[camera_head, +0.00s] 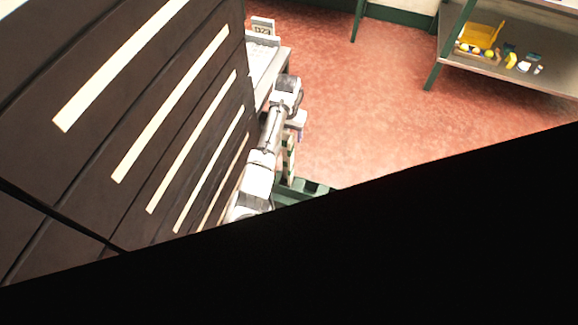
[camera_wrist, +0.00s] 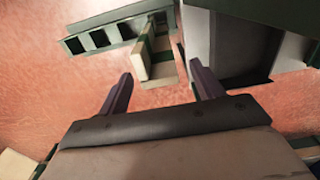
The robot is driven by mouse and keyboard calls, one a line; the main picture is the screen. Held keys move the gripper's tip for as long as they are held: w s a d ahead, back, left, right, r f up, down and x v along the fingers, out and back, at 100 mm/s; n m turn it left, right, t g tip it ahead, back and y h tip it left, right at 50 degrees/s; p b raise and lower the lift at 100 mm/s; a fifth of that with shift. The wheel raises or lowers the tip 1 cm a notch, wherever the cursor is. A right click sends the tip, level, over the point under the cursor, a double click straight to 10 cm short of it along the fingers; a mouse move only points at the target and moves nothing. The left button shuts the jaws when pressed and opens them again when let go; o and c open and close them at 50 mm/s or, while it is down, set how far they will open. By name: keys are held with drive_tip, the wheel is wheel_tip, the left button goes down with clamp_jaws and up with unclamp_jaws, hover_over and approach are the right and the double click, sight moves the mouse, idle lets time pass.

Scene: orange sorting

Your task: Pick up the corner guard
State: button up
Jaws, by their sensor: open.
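My gripper (camera_wrist: 162,86) is open in the wrist view. A pale and green upright piece also shows beside my arm in the head view (camera_head: 289,158). In that view my gripper (camera_head: 301,127) is small, beside the dark drawer front, and its fingers are hard to make out.
A green frame with square openings (camera_wrist: 105,38) lies beyond the gripper. A grey-white panel with green edging (camera_wrist: 232,45) stands close on the right. Dark drawers (camera_head: 130,110) crowd my arm's left. A metal shelf (camera_head: 510,75) stands far right. Open red floor lies between. Black hides the lower head view.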

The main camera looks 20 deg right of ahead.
wheel_tip(320, 180, down, 5)
drive_tip(key=b, duration=0.4)
drive_tip(key=shift+s, duration=0.1)
drive_tip(key=c, duration=1.4)
drive_tip(key=shift+r, duration=0.15)
drive_tip(key=shift+c, duration=0.2)
